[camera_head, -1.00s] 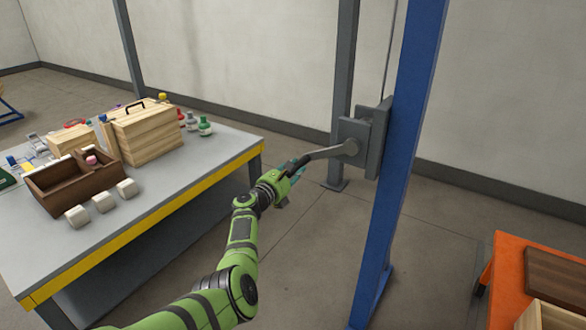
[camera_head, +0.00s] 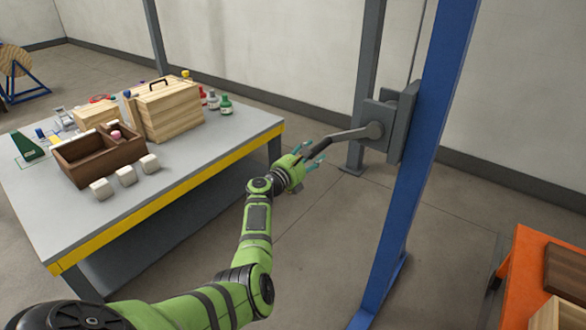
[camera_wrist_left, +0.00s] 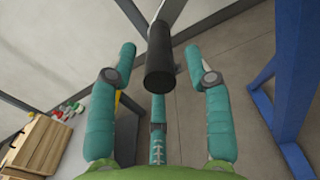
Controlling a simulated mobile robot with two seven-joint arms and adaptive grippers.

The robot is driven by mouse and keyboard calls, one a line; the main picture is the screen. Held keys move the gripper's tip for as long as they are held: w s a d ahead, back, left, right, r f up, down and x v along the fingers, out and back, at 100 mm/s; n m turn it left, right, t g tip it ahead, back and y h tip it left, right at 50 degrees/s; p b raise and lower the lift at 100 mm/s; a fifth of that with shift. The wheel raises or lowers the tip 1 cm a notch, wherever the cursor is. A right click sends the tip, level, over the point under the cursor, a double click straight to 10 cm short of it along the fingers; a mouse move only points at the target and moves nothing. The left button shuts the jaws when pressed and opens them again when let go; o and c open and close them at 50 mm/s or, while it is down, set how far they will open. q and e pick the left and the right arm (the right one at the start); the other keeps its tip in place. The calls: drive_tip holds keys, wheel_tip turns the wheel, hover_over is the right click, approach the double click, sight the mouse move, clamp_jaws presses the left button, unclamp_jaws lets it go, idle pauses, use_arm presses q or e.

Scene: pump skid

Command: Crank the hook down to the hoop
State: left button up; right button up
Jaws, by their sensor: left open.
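The winch (camera_head: 386,120) is a grey box on the blue post, with a grey bent crank (camera_head: 350,137) reaching left and slightly down from it. My left gripper (camera_head: 314,153) is open at the crank's dark grip. In the left wrist view the black grip (camera_wrist_left: 160,66) points toward the palm, between the spread teal fingers of the left gripper (camera_wrist_left: 160,52). The side fingers show gaps to it; contact with the lower finger cannot be told. A thin cable (camera_head: 417,38) runs up from the winch. The hook, the hoop and my right gripper are not in view.
The blue post (camera_head: 422,160) stands close right of the crank, with a grey post (camera_head: 367,80) behind. A workbench (camera_head: 190,160) with boxes and bottles is at left. An orange table (camera_head: 525,265) is at lower right. Floor between is clear.

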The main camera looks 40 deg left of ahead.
use_arm(q)
drive_tip(key=s, duration=0.9)
drive_tip(key=shift+s+a, duration=0.15)
drive_tip(key=shift+s, duration=0.15)
idle(1.0)
